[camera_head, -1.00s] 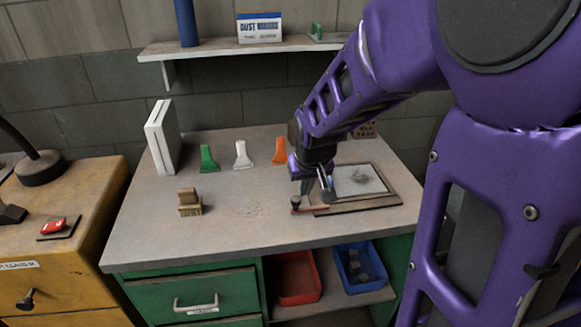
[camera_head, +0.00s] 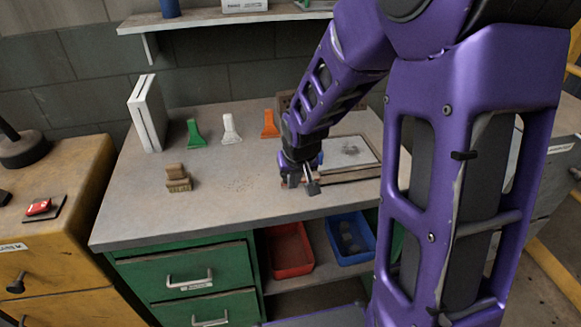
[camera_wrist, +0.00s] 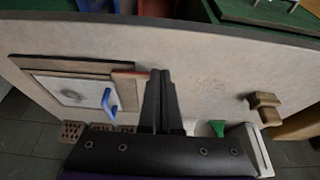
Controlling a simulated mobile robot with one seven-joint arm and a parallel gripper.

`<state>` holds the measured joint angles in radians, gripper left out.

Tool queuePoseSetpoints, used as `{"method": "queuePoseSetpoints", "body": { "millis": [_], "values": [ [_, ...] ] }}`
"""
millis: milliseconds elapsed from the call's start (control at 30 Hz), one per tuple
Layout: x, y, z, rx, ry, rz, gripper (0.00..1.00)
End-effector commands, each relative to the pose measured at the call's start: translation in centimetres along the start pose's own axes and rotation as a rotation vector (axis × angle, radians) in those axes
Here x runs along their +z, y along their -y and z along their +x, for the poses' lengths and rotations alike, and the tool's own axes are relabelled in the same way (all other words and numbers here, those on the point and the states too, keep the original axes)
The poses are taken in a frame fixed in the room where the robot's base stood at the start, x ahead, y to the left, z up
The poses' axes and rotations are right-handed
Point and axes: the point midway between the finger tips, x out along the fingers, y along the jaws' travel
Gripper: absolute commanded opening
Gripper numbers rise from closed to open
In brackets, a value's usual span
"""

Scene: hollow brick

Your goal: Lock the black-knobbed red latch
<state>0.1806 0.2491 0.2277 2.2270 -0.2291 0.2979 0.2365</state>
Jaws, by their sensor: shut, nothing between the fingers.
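My gripper (camera_head: 302,186) is low over the bench, at the left edge of a wooden-framed board with a pale panel (camera_head: 348,153). In the wrist view its two dark fingers (camera_wrist: 161,74) are together with nothing between them. The red latch (camera_wrist: 130,80) shows as a short red strip at the board's edge, just left of the fingers. I cannot tell whether they touch. Its black knob is not distinguishable and seems hidden by the gripper. A blue handle (camera_wrist: 109,102) stands on the pale panel (camera_wrist: 75,92).
A wooden block (camera_head: 178,179) stands at the bench's left. Green (camera_head: 194,134), white (camera_head: 231,129) and orange (camera_head: 270,125) scraper-like pieces stand at the back, beside a white upright case (camera_head: 147,113). Red (camera_head: 289,250) and blue (camera_head: 349,238) bins sit below.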

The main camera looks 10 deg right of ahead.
Motion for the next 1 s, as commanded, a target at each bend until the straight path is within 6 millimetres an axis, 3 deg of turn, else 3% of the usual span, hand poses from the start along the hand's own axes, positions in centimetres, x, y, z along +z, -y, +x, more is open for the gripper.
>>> {"method": "queuePoseSetpoints", "body": {
  "millis": [33, 133, 200, 400, 1000],
  "values": [
    [0.2, 0.1, 1.5, -0.002, 0.005, -0.003, 0.0],
    [0.2, 0.1, 3.5, -0.001, 0.004, -0.003, 0.0],
    [-1.3, 0.1, 3.5, -0.001, 0.0, 0.0, 0.0],
    [-3.2, 0.0, 4.3, 0.0, 0.0, 0.0, 0.0],
    [-3.8, 0.1, 4.7, 0.004, -0.001, 0.01, 0.0]
  ]
}}
